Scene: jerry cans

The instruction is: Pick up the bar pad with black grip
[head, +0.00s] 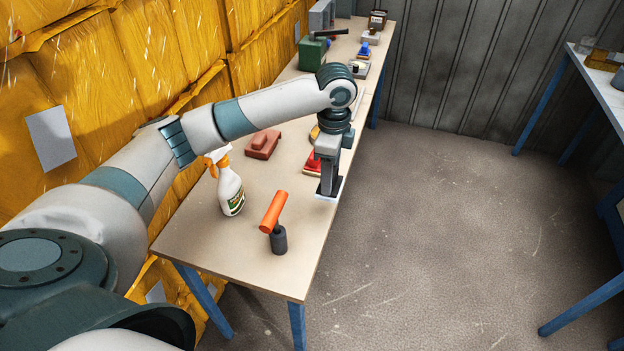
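A pad with a pale base (336,192) sits at the right edge of the long table (286,272). My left gripper (327,183) points down directly over it, and its fingers reach to the pad. The gripper and wrist cover the pad's top, so I cannot make out its grip or whether the fingers are closed around it. A brown-red pad (262,145) lies further left, and a red pad (312,168) lies just behind the gripper, partly covered. My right gripper is not in view.
A white spray bottle (231,190) and an orange-headed tool with a dark handle (274,212) stand near the table's front. A green box (312,53) and several other pads and tools stand at the far end. Open floor lies to the right.

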